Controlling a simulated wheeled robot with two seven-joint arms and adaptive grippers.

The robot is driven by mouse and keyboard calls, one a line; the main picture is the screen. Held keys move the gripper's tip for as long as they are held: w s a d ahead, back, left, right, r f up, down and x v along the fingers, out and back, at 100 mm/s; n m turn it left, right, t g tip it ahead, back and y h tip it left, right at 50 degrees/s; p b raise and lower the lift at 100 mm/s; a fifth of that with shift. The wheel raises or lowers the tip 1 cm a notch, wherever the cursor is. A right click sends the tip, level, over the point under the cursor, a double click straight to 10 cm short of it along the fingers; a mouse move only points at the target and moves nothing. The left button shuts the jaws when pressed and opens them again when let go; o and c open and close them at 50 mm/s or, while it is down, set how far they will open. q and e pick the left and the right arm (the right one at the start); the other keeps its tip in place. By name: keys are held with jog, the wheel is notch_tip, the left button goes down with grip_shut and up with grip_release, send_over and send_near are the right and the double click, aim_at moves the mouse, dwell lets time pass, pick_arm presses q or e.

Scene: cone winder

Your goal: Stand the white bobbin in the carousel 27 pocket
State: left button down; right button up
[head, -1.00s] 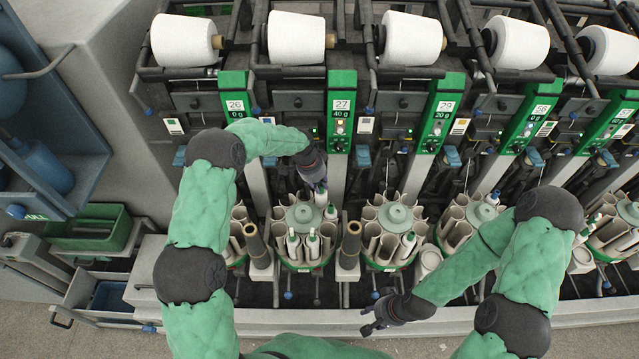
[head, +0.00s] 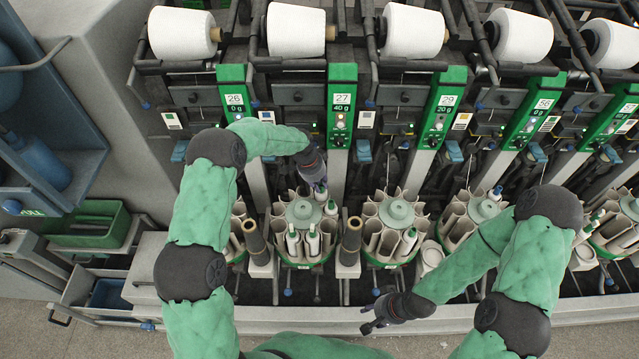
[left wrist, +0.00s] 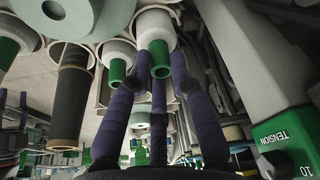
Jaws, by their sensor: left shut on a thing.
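The carousel 27 (head: 303,213), a round grey rack of pockets with a green base, stands below the green panel marked 27. My left gripper (head: 319,186) is over its back right side, shut on a white bobbin (head: 321,196). In the left wrist view this white bobbin with a green end (left wrist: 154,30) lies between the dark fingers. Its lower end is hard to make out, so I cannot tell how deep it is in a pocket. Other white bobbins (head: 314,243) stand in the front pockets. My right gripper (head: 370,312) is open and empty, low in front of the machine.
A carousel (head: 396,213) stands to the right. Dark tubes (head: 253,237) stand on either side of carousel 27 (head: 351,237). Panels and large white cones (head: 296,30) line the machine behind. A green bin (head: 90,222) is at the left. The floor in front is clear.

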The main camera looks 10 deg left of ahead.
pick_arm(q)
jog(key=shift+f+b, duration=0.6)
jog(key=shift+f, duration=0.2)
jog(key=c, duration=1)
grip_release()
jog(key=shift+c, duration=0.2)
jog(key=v, duration=1.2)
